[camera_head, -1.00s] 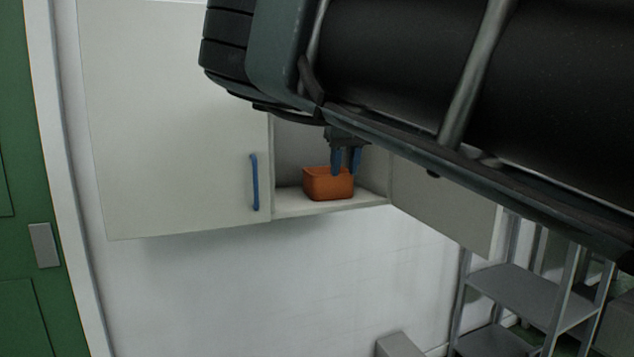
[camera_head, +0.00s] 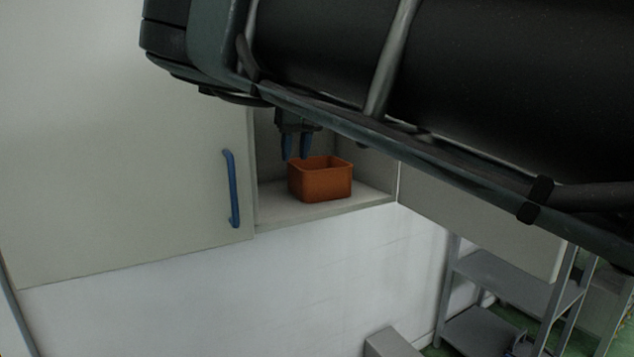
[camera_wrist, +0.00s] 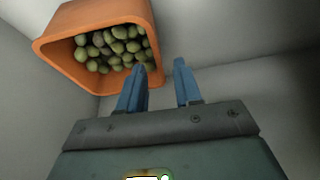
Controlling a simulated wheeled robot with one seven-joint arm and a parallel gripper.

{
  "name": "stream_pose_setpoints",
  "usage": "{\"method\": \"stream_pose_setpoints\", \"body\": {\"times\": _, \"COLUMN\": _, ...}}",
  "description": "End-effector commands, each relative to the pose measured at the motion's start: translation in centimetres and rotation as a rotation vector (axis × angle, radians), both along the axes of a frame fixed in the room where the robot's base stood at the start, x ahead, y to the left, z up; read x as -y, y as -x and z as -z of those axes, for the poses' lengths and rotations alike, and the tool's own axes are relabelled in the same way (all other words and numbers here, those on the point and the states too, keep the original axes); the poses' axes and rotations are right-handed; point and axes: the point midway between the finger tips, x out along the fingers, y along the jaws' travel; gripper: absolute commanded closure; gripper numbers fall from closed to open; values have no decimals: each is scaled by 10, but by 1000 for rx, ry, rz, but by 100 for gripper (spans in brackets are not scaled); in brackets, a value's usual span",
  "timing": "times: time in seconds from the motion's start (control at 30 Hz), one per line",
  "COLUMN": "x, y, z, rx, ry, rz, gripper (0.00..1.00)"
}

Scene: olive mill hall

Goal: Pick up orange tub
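The orange tub (camera_head: 322,184) stands upright on the shelf inside the open wall cabinet. In the wrist view the tub (camera_wrist: 98,16) is at the upper left, and several green olives (camera_wrist: 112,45) lie in it. My gripper (camera_head: 296,156) is open, its two blue fingers pointing down near the tub's left rear rim. My arm covers the cabinet's upper part in the head view.
The cabinet shelf (camera_head: 272,208) has bare room around the tub. A pale door with a blue handle (camera_head: 232,188) is to the left of the opening, and another pale panel (camera_head: 480,232) to the right. A grey metal rack (camera_head: 505,278) stands at lower right.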

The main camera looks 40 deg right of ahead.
Motion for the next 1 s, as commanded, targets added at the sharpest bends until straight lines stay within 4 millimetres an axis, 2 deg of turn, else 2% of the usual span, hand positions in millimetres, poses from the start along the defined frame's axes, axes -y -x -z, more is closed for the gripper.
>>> {"method": "stream_pose_setpoints", "body": {"times": 0.4, "x": 11, "y": -16, "z": 44, "rx": -1, "ry": 0, "rz": 1, "gripper": 66}}
{"method": "stream_pose_setpoints", "body": {"times": 1.0, "x": 11, "y": -17, "z": 48, "rx": -1, "ry": 0, "rz": 1, "gripper": 66}}
